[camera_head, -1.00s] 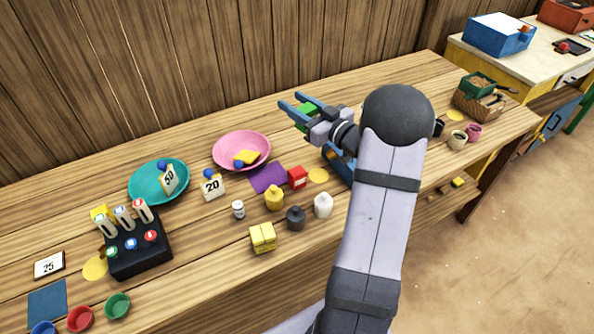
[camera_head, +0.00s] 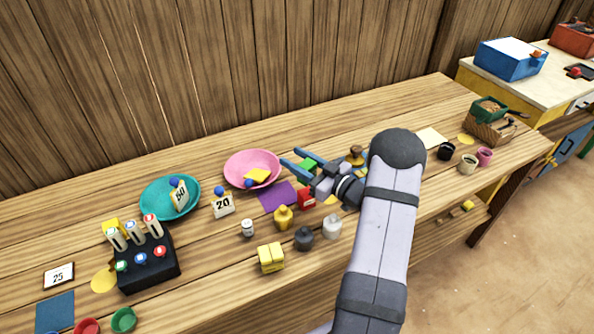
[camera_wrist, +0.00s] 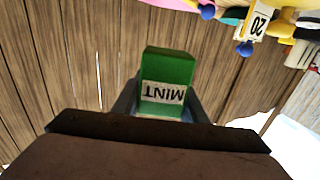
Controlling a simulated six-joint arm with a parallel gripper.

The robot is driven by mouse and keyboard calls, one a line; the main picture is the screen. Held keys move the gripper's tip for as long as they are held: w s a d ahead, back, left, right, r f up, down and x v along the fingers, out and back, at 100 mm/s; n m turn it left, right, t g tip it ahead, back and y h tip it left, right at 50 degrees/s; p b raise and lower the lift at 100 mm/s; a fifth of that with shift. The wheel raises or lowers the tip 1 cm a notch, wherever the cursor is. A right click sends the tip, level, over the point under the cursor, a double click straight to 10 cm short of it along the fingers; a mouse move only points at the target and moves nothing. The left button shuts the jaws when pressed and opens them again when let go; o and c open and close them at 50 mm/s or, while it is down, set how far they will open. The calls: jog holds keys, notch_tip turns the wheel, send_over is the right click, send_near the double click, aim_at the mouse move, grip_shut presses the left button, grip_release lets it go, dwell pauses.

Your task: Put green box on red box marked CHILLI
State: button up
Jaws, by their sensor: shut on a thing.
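The green box (camera_wrist: 167,72), labelled MINT, sits between the fingers of my gripper (camera_head: 296,160). In the head view the green box (camera_head: 309,165) shows between the blue fingertips, above the table. My gripper is shut on it. The red box (camera_head: 306,199) stands on the table just below and left of my gripper's body, partly hidden by it; its lettering is not readable. The red box is not seen in the wrist view.
A purple mat (camera_head: 277,196) and a pink bowl (camera_head: 252,169) lie left of the gripper. A yellow bottle (camera_head: 283,217), a dark one (camera_head: 304,238) and a white one (camera_head: 332,226) stand in front of the red box. A wooden-handled stamp (camera_head: 356,155) stands behind my wrist.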

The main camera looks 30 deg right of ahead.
jog(key=shift+f+p, duration=0.35)
jog(key=shift+f, duration=1.9)
jog(key=shift+f, duration=0.15)
jog(key=o, duration=1.1)
jog(key=shift+b+v, duration=1.55)
jog(key=shift+v, duration=4.5)
jog(key=shift+w, duration=0.1)
